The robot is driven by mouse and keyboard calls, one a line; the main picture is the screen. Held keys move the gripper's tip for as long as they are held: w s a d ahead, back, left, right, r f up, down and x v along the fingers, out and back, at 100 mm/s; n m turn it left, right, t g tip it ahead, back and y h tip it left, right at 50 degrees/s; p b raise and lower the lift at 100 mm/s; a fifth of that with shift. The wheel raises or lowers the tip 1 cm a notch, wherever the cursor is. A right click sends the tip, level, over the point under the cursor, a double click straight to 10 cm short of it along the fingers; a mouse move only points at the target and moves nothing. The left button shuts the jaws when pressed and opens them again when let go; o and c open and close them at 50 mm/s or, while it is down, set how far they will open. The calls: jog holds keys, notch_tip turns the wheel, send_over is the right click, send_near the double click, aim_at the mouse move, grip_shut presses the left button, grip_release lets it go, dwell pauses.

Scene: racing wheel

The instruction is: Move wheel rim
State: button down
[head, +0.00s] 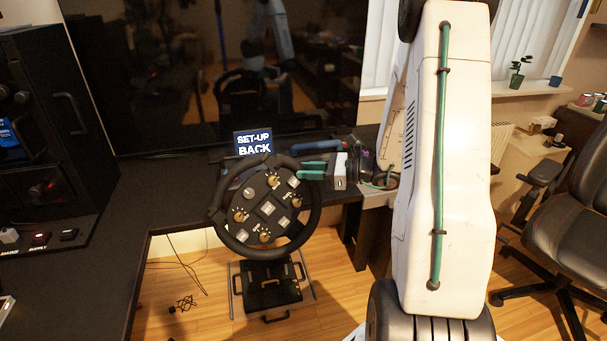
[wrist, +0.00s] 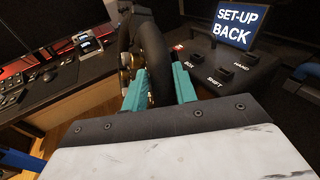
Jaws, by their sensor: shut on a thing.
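The racing wheel's black rim (head: 316,207) surrounds a dark face with several knobs and buttons, in the middle of the head view. My gripper (head: 302,170) comes from the right, its two green fingers shut on the rim's upper right part. In the wrist view, the rim (wrist: 152,48) rises as a thick dark curve between the green fingers of my gripper (wrist: 160,88). The wheel's lower part and most of its face are hidden in the wrist view.
A "SET-UP BACK" screen (head: 253,143) stands just behind the wheel, beside a box with labelled switches (wrist: 222,75). A black pedal unit (head: 268,285) lies on the floor below. A dark desk (head: 80,270) is at left, an office chair (head: 550,200) at right.

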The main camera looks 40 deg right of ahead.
jog(key=c, duration=1.1)
grip_release()
jog(key=v, duration=0.8)
